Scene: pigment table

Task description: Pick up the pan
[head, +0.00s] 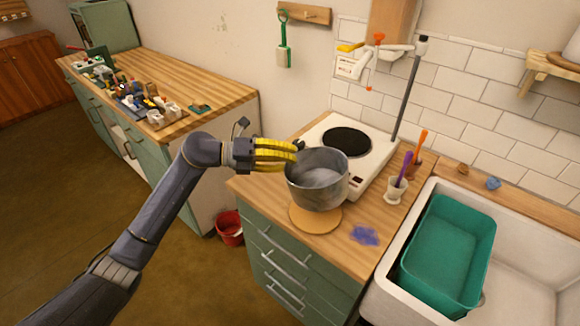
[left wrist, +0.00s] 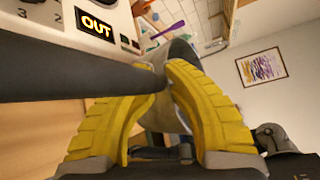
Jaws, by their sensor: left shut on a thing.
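The pan (head: 318,182) is a grey metal pot, upright, its open top facing up. It shows over a round wooden trivet (head: 316,222) at the front of the wooden counter; I cannot tell whether it touches it. My left gripper (head: 290,150), with yellow fingers, is shut on the pan at its far left side. In the left wrist view the yellow fingers (left wrist: 162,85) close around a dark bar (left wrist: 75,83) that looks like the pan's handle. Part of the grey pan body shows behind the fingers. My right gripper is in neither view.
A white hot plate (head: 373,168) with a black burner stands right behind the pan. A white mortar (head: 396,190) and a purple powder patch (head: 364,235) are to its right. A sink (head: 520,285) holds a green tub (head: 450,250). A red bucket (head: 229,229) stands on the floor.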

